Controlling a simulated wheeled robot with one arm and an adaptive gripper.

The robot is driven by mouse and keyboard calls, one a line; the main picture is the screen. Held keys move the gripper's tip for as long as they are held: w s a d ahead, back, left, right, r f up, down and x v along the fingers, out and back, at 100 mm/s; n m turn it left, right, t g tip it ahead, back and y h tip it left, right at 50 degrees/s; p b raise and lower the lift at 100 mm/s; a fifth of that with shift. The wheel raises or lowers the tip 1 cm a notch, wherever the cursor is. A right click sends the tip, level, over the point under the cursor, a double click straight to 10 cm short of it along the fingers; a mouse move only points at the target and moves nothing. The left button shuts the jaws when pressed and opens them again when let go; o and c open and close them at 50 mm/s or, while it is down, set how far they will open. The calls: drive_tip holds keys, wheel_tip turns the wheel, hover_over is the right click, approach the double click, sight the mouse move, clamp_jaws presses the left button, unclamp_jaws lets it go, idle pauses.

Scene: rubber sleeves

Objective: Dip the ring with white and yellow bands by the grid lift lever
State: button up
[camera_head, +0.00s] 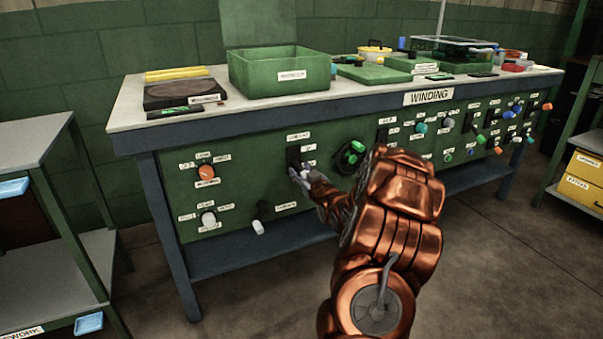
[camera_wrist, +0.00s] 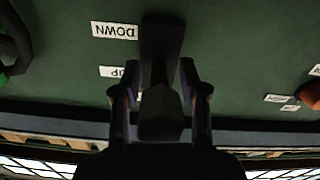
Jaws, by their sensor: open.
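The lever's dark plate (camera_head: 293,156) also shows in the head view, below a label too small to read. My gripper (camera_head: 302,173) is open at this lever. In the wrist view its two fingers (camera_wrist: 158,92) stand on either side of the knob, with gaps visible. I cannot make out a ring with white and yellow bands.
The bench marked WINDING (camera_head: 428,97) carries a green bin (camera_head: 280,75), a clear teal tank (camera_head: 455,52) and a pot with yellow on it (camera_head: 375,54). Other knobs and levers flank mine, including an orange knob (camera_head: 206,172) and a white-tipped lever (camera_head: 258,226). Floor in front is clear.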

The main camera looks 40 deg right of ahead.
clamp_jaws()
idle(0.4)
idle(0.4)
